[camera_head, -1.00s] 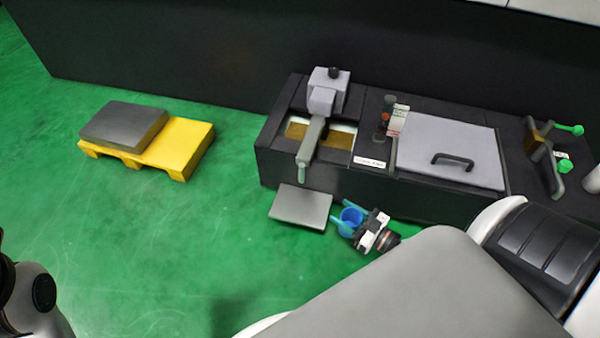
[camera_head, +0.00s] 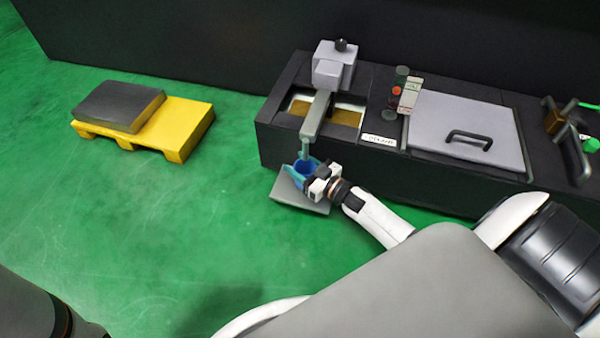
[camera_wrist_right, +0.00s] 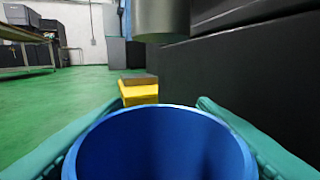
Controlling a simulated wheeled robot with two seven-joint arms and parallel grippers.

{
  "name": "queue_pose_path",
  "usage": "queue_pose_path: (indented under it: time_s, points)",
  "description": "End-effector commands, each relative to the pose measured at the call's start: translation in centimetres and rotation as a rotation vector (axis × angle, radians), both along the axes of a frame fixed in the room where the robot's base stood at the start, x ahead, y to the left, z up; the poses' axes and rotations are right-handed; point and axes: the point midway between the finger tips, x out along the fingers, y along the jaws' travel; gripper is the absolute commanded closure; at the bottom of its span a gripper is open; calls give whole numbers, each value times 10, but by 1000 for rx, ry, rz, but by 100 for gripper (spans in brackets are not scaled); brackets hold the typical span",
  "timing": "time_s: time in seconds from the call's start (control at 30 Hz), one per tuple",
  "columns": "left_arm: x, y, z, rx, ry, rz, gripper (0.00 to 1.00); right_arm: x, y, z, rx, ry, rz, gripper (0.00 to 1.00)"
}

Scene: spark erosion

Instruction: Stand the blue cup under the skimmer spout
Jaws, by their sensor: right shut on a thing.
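The blue cup (camera_head: 304,168) is upright between the teal fingers of my right gripper (camera_head: 302,171), which is shut on it. Its open rim (camera_wrist_right: 160,112) fills the bottom of the right wrist view, with a finger on each side. The skimmer (camera_head: 333,66) has a grey arm whose spout (camera_head: 305,149) points down just above the cup in the head view. A grey cylinder (camera_wrist_right: 160,18), apparently the spout, hangs beyond and above the rim in the wrist view. A grey plate (camera_head: 300,198) lies below the cup; contact between them is hidden. My left gripper is out of view.
The black tank (camera_head: 285,150) stands right behind the cup, with a grey lid (camera_head: 465,125) and handle. A red-and-clear tube (camera_head: 398,90) stands on it. A yellow pallet (camera_head: 185,128) with a dark slab (camera_head: 118,105) is at the left. Green floor is clear between.

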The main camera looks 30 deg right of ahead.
Motion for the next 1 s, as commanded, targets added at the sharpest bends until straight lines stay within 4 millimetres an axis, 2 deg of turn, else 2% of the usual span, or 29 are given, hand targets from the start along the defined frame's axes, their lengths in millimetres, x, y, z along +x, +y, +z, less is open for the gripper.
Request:
queue_pose_path:
  time_s: [0.03,0.1,0.57,0.6,0.7,1.0]
  points:
    - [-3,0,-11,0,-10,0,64,0,0,-14,1,0,0,75]
    - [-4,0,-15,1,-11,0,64,0,0,-19,-1,0,0,75]
    - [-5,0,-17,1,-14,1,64,0,0,-23,0,0,0,75]
    - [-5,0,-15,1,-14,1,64,0,0,-22,0,0,0,42]
    - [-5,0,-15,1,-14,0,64,0,0,-21,0,0,0,27]
    - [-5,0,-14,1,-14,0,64,0,0,-19,-1,0,0,27]
